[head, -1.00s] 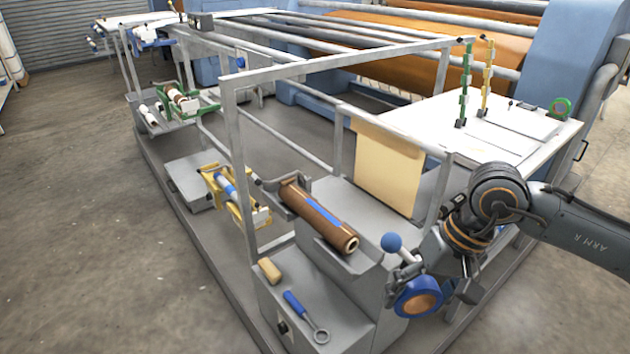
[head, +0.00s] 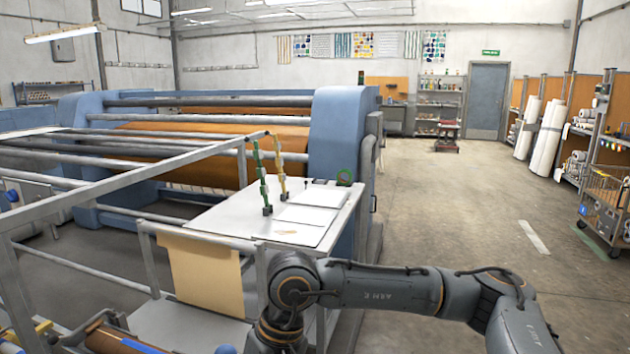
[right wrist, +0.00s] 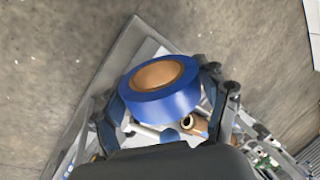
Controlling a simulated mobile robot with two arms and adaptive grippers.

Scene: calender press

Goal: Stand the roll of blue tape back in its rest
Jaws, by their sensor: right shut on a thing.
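The roll of blue tape (right wrist: 176,103), with a brown core, is between the fingers of my right gripper (right wrist: 165,98) in the right wrist view. The gripper is shut on it, one finger on each side, and holds it off the floor. In the head view my right arm comes in from the right and its wrist bends down at the bottom middle; the gripper and tape are below the frame. I cannot clearly make out the tape's rest. My left gripper is not in view.
Metal rails (head: 125,185) and a hanging tan sheet (head: 207,275) stand left of my arm. The floor (head: 470,200) at right is open.

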